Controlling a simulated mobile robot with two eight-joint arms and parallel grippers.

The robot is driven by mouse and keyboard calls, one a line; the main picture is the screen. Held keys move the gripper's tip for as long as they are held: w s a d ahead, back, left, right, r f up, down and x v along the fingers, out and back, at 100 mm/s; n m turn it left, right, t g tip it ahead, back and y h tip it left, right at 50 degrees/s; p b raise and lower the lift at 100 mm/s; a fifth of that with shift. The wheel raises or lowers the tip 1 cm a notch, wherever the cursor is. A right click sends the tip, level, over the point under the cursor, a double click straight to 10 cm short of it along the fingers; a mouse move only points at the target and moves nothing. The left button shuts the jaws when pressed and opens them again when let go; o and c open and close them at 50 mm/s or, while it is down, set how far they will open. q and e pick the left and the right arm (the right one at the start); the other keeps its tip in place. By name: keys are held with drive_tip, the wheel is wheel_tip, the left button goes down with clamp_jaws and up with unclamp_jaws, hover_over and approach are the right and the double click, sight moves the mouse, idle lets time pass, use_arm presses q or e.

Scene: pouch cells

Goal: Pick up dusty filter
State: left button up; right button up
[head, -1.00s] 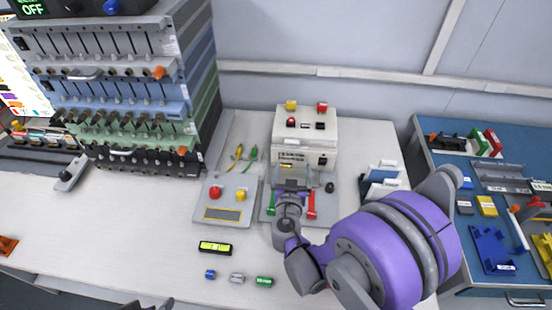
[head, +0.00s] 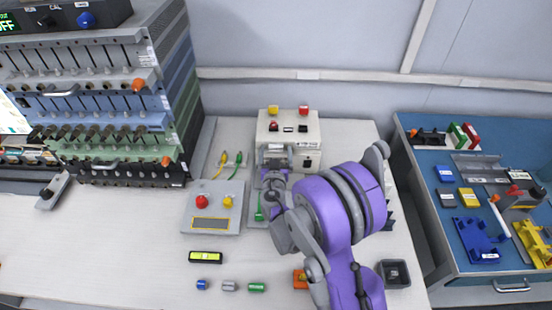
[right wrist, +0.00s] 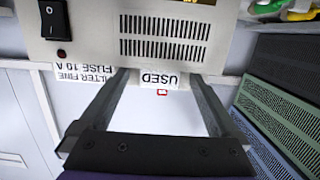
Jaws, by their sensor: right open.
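A cream-white box unit (head: 308,137) with red and yellow buttons stands at the back of the bench. It also shows close up in the right wrist view (right wrist: 85,20), with dark vent slots, a black rocker switch and an upside-down "USED" label (right wrist: 160,80). My right gripper (head: 276,162) is at the box's front face in the head view. In the right wrist view its two fingers (right wrist: 158,82) are spread apart beside the label, with nothing seen between them but the label and a white surface. I cannot make out a dusty filter for certain. My left gripper is not in view.
A grey control panel (head: 213,215) lies left of my right arm. A yellow-green level (head: 205,257) and small coloured cylinders (head: 229,286) lie in front. A dark bin (head: 393,274) stands right. A tall rack (head: 90,90) blocks the left.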

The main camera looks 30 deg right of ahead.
clamp_jaws()
idle(0.5)
drive_tip(key=shift+r, duration=0.15)
